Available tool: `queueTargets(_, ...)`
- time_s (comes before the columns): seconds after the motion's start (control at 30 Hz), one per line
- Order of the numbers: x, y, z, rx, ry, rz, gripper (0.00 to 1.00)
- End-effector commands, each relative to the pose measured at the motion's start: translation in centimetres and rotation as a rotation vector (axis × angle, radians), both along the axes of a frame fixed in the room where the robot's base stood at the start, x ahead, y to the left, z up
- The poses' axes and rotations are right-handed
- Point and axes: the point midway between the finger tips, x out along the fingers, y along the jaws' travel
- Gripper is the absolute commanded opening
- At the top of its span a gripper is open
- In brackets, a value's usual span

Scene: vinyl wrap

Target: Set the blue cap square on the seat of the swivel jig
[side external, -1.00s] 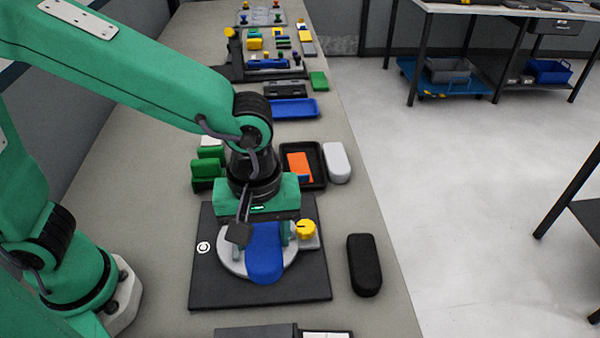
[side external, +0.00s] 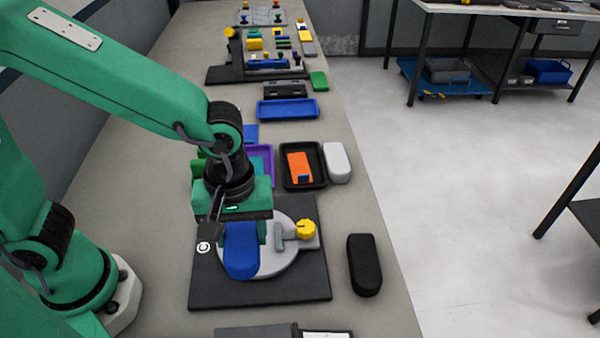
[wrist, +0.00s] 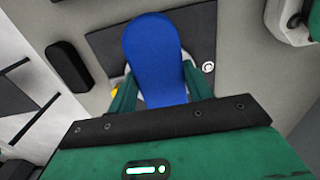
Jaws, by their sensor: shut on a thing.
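The blue cap (side external: 241,252) is a long rounded block. My gripper (side external: 238,222) is shut on it, with a green finger on each side of it in the wrist view (wrist: 153,92). In the side view the cap is over the left part of the swivel jig's round grey disc (side external: 279,262), which sits on a black base plate (side external: 300,290). A grey block (side external: 279,236) and a yellow knob (side external: 306,229) stand on the jig to the right of the cap. The cap's underside is hidden, so I cannot tell whether it touches the disc.
A black rounded block (side external: 364,264) lies right of the base plate. Behind the jig are a black tray with an orange piece (side external: 300,166), a white rounded block (side external: 337,162), a purple tray (side external: 264,153) and a blue tray (side external: 287,109). The bench's right edge is close by.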

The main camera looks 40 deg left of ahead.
Motion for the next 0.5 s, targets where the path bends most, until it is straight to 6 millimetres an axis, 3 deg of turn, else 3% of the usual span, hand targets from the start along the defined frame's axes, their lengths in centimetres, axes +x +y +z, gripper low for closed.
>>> queueTargets(0.5, 6.2, 4.1, -4.4, 0.001, 0.001, 0.003, 0.26)
